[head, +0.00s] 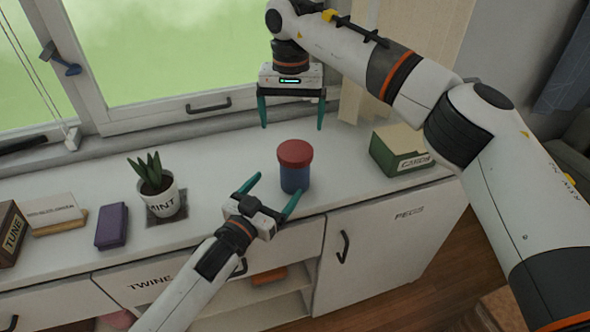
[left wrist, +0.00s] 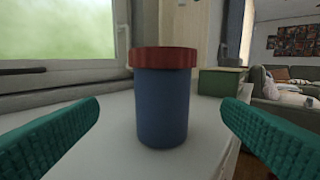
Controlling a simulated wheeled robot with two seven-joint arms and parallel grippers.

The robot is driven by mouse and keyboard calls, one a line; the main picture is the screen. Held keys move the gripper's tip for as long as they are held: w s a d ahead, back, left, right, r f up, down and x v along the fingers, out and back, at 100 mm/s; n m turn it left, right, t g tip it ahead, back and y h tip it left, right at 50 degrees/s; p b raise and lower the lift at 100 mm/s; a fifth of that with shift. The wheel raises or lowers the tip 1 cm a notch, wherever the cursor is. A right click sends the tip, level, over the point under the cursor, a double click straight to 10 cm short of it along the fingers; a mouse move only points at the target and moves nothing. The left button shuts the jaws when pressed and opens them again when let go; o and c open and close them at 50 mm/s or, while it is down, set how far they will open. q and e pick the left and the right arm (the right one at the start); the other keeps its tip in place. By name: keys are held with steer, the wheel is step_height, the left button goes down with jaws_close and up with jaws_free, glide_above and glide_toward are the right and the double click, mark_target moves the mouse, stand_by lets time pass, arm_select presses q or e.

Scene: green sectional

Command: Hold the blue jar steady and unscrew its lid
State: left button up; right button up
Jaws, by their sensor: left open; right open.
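The blue jar (head: 294,180) with its red lid (head: 295,152) stands upright on the white cabinet top. In the left wrist view the jar (left wrist: 162,108) and the lid (left wrist: 162,58) are centred between the fingers, with clear gaps on both sides. My left gripper (head: 272,191) is open, in front of the jar at its lower left, with fingers pointing toward it. My right gripper (head: 291,127) is open and empty, fingers pointing down, above and behind the lid in the head view. It touches nothing that I can see.
A green box (head: 400,152) stands right of the jar. A potted plant (head: 157,195), a purple box (head: 112,226) and a brown box labelled TUNE (head: 12,235) stand to the left. The window (head: 150,55) is behind. The cabinet top between plant and jar is clear.

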mark_target(287, 176)
arm_select(q)
steer(key=x, duration=0.8)
steer(key=shift+w+d+f, duration=0.15)
steer(key=shift+d+f, duration=0.05)
steer(key=shift+d, duration=0.1)
arm_select(e)
steer(key=shift+w+d+f, duration=0.25)
steer(key=shift+w+d, duration=0.2)
steer(key=shift+d, duration=0.05)
arm_select(q)
steer(key=shift+w+d+r, duration=0.1)
steer(key=shift+w+d, duration=0.05)
steer(key=shift+w, duration=0.15)
arm_select(e)
steer(key=shift+s+a+r, duration=0.1)
steer(key=shift+s+a, duration=0.1)
steer(key=shift+s, duration=0.05)
arm_select(q)
steer(key=shift+w, duration=0.1)
steer(key=shift+w+d, duration=0.1)
steer(key=shift+d, duration=0.05)
arm_select(e)
steer(key=shift+w+d, duration=0.15)
arm_select(q)
steer(key=shift+c, duration=0.3)
